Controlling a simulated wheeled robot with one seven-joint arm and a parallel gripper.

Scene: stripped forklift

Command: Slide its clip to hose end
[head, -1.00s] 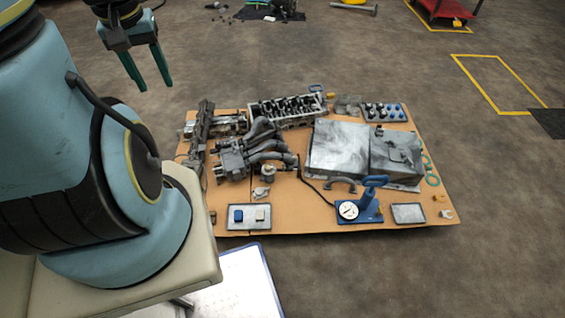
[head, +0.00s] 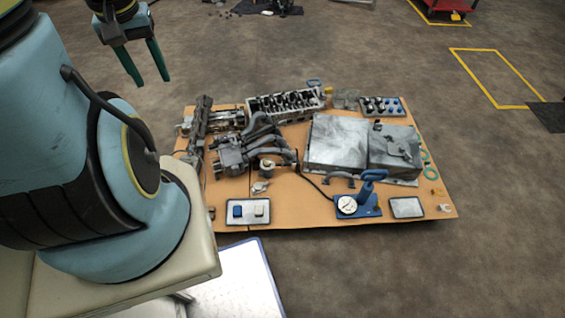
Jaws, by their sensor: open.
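My gripper (head: 152,82) hangs at the upper left of the head view, with its two green fingers apart and nothing between them. It is in the air over bare floor, apart from the parts board. A short curved grey hose (head: 341,175) lies in front of the large grey metal tank (head: 338,143). A thin black hose (head: 313,184) runs from the middle of the board to the blue hand pump (head: 369,190) with a white gauge. A clip on either hose is too small to make out.
The brown board (head: 296,214) lies low on the floor. A white panel (head: 240,285) is in front.

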